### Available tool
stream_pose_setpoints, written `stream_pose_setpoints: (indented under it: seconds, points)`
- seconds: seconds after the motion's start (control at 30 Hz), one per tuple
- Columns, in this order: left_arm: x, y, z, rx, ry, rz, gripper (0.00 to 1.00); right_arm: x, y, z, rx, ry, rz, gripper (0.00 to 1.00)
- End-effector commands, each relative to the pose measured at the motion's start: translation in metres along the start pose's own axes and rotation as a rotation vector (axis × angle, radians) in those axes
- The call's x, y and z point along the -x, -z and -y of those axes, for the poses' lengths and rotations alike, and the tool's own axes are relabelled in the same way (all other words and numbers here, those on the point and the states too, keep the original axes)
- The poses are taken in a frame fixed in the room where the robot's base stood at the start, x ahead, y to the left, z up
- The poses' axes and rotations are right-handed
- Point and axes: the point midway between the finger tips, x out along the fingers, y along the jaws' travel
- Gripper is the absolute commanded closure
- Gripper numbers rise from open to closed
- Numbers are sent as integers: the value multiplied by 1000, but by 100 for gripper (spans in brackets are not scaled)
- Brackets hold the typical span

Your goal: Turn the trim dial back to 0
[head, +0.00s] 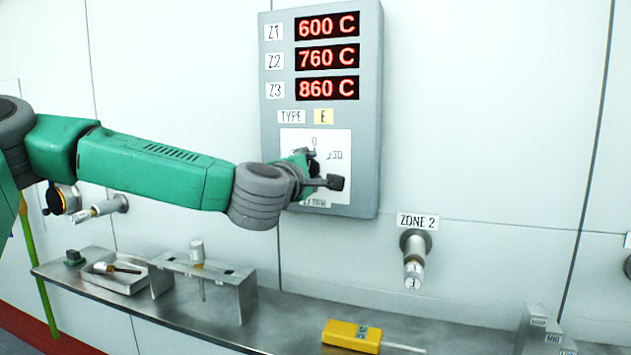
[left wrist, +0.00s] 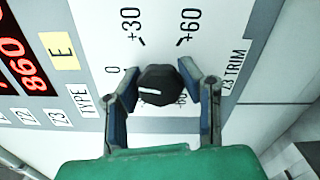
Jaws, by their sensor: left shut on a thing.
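The trim dial (left wrist: 160,86) is a dark faceted knob on a white scale plate (head: 337,150) low on the grey panel. In the left wrist view, turned sideways, its white mark points left and slightly down, a little below the direction of the 0 label (left wrist: 112,70). The +30 and +60 labels show above the dial. Another label is partly hidden by the fingers. My left gripper (left wrist: 161,92) is shut on the dial, one finger on each side. In the head view my left gripper (head: 309,172) covers the dial. My right gripper is out of view.
The panel (head: 371,100) shows red readouts of 600, 760 and 860 C. Below, a steel shelf (head: 285,310) carries a tray (head: 117,280), a stand (head: 240,290) and a yellow tool (head: 352,336). A ZONE 2 fitting (head: 413,258) juts from the wall at right.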

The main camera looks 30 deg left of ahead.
Motion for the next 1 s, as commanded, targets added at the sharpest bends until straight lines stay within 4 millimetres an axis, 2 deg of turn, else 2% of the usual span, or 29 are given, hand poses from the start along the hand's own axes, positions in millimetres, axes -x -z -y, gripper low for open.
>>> stream_pose_setpoints:
  seconds: [0.03,0.4,0.97,1.0]
  points:
    - [0,4,7,32,9,-7,96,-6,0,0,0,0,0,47]
    - [-1,3,9,191,15,-8,96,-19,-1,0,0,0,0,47]
    - [-1,2,12,215,22,-8,96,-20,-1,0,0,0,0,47]
    - [-1,2,12,215,22,-8,56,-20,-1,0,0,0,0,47]
